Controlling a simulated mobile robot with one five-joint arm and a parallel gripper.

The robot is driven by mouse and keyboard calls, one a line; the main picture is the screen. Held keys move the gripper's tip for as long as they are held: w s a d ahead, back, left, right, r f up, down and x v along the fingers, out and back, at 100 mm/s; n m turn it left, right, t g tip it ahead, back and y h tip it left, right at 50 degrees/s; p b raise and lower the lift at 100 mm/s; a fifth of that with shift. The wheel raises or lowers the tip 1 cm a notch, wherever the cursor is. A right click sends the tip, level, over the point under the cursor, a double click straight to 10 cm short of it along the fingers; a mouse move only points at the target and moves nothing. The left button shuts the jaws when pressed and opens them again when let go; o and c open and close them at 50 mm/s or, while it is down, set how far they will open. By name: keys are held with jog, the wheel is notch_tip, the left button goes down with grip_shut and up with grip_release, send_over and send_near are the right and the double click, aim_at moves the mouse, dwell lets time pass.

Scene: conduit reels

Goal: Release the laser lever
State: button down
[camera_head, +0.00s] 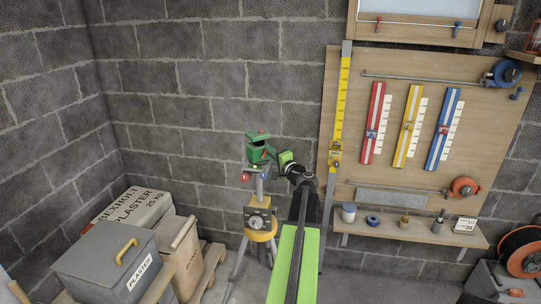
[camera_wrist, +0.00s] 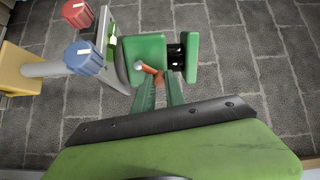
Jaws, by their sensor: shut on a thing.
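The green laser (camera_head: 258,151) sits on top of a tripod (camera_head: 259,222) with a yellow head, in front of the block wall. In the wrist view the laser's green body (camera_wrist: 149,49) is at the top middle. A small orange lever (camera_wrist: 152,71) sticks out beside it. My gripper (camera_head: 283,158) is at the laser's right side. In the wrist view my gripper's two green fingers (camera_wrist: 160,88) are closed around the orange lever, whose lower part they hide. A red knob (camera_wrist: 77,13) and a blue knob (camera_wrist: 83,58) are on the mount at the left.
A wooden board (camera_head: 440,80) with red, yellow and blue slides hangs on the wall at the right, with a yellow measuring staff (camera_head: 342,100) at its left edge. A shelf (camera_head: 410,234) holds small items. A grey plaster box (camera_head: 105,262) and sacks are at the lower left.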

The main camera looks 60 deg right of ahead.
jog(key=shift+s, duration=0.1)
dwell(0.4)
jog(key=c, duration=1.4)
grip_release()
